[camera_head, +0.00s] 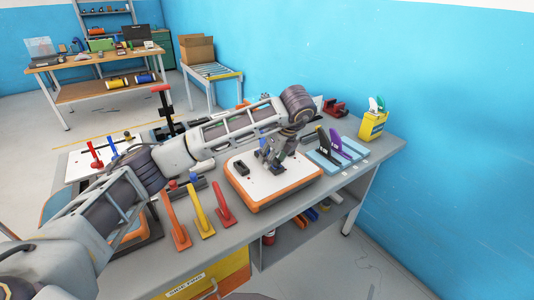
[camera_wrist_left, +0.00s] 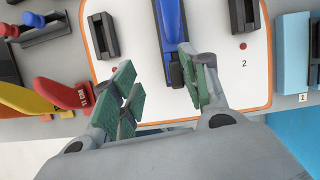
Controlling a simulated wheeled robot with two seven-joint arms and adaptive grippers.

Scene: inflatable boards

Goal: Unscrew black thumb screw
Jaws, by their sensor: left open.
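A white board with an orange edge (camera_head: 252,190) lies on the workbench; it also shows in the left wrist view (camera_wrist_left: 135,67). A blue fin (camera_wrist_left: 170,22) sits in the board's middle black slot, with its lower part between my fingers. Empty-looking black fin boxes stand to its left (camera_wrist_left: 101,36) and right (camera_wrist_left: 244,14). My left gripper (camera_head: 272,158) is over the board. In the left wrist view its green-padded fingers (camera_wrist_left: 162,82) are open, the right one close beside the fin. I cannot make out the black thumb screw. My right gripper is not in view.
A yellow holder (camera_head: 372,126) stands near the bench's right end.

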